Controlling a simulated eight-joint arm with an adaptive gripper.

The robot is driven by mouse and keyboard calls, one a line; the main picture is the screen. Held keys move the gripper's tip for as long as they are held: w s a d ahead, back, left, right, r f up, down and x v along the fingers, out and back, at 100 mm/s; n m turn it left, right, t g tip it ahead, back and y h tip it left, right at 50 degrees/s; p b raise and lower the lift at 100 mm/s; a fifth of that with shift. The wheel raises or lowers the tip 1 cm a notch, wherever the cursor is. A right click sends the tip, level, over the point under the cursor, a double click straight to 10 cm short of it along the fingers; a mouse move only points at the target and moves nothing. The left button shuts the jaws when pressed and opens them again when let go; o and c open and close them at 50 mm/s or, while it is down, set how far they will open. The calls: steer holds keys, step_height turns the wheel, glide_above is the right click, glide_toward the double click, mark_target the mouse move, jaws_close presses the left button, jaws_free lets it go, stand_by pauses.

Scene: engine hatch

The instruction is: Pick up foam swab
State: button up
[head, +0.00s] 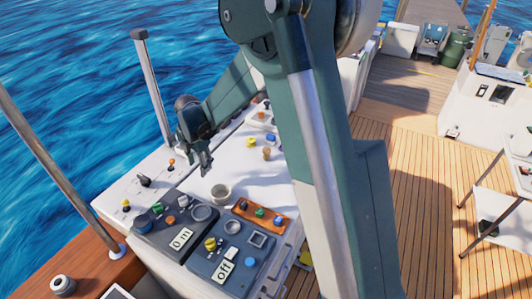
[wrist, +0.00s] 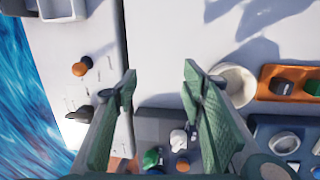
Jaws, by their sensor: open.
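My gripper (head: 205,165) hangs above the white hatch top, with its fingers pointing down. In the wrist view its two green fingers (wrist: 160,75) are wide apart, with only bare white surface between the tips. I cannot tell for sure which small item is the foam swab. Small pieces stand on the hatch beyond the gripper: a yellow one (head: 251,142), a blue one (head: 270,138) and a brown one (head: 266,153). A white piece (wrist: 178,140) and a green piece (wrist: 151,158) sit in the dark tray in the wrist view.
A pale round cup (head: 220,192) stands near an orange tray (head: 240,206). Dark trays labelled "on" (head: 181,239) and "off" (head: 224,270) lie in front. Knobs (head: 144,181) stick up along the left strip. A post (head: 152,90) rises at the back left, with water beyond.

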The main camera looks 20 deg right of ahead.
steer(key=w+d+n+h+p, duration=0.15)
steer(key=w+d, duration=0.25)
steer(key=d, duration=1.1)
steer(key=n+p, duration=0.1)
steer(key=p, duration=0.1)
glide_above(266, 150)
steer(key=s, duration=0.1)
steer(key=shift+a+f+t+h, duration=0.3)
steer(key=shift+h, duration=0.15)
steer(key=shift+f, duration=0.15)
steer(key=shift+x, duration=1.15)
steer(key=shift+f, duration=0.1)
steer(key=shift+x, duration=2.5)
steer(key=shift+s, duration=0.1)
steer(key=c, duration=1)
